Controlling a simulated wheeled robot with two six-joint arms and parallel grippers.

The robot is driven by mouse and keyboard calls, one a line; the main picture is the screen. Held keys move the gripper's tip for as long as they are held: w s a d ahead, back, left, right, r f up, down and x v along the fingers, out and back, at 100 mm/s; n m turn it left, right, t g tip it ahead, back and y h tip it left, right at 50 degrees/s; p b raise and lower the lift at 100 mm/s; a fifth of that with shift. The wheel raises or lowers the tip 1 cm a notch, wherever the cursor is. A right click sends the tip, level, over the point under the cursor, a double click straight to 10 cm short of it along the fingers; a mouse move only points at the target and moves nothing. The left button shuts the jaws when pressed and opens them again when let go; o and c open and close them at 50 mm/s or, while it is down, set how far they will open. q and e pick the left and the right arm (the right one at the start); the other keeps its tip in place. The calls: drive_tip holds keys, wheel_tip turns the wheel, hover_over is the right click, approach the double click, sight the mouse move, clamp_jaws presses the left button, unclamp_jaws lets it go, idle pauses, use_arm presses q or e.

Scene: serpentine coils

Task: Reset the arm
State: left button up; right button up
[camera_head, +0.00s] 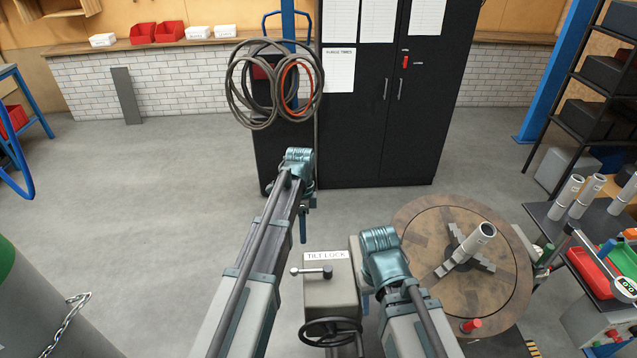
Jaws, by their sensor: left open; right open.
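My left arm comes in from the bottom, left of the middle, and reaches forward to a teal joint in front of the black cabinet. My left gripper (303,226) points down below that joint, mostly hidden by the arm; it is open and empty. My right arm comes in from the bottom, just right of the middle, and is shorter in view. My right gripper (366,302) points down beside its teal joint, also largely hidden by the arm; it is open, and I see nothing held.
A tilt lock box (327,283) with a lever and handwheel (331,331) stands between my arms. Coiled hoses (243,101) hang by the black cabinet (358,140).

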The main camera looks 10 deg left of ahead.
use_arm(q)
drive_tip(key=s+d+f+n+b, duration=0.3)
drive_tip(key=s+n, duration=0.1)
drive_tip(key=s, duration=0.2)
drive_tip(key=s+d+f+n+t+y+b, duration=0.1)
drive_tip(key=s+d+f+n+b, duration=0.2)
drive_tip(key=s, duration=0.4)
drive_tip(key=s+d+f+n+t+b, duration=0.1)
drive_tip(key=s+d+f+n+b, duration=0.1)
drive_tip(key=s, duration=0.5)
drive_tip(key=d+f+n, duration=0.1)
drive_tip(key=n, duration=0.1)
drive_tip(key=shift+d+n+y+b, duration=0.3)
drive_tip(key=shift+d+n+b, duration=0.1)
drive_tip(key=shift+s, duration=0.1)
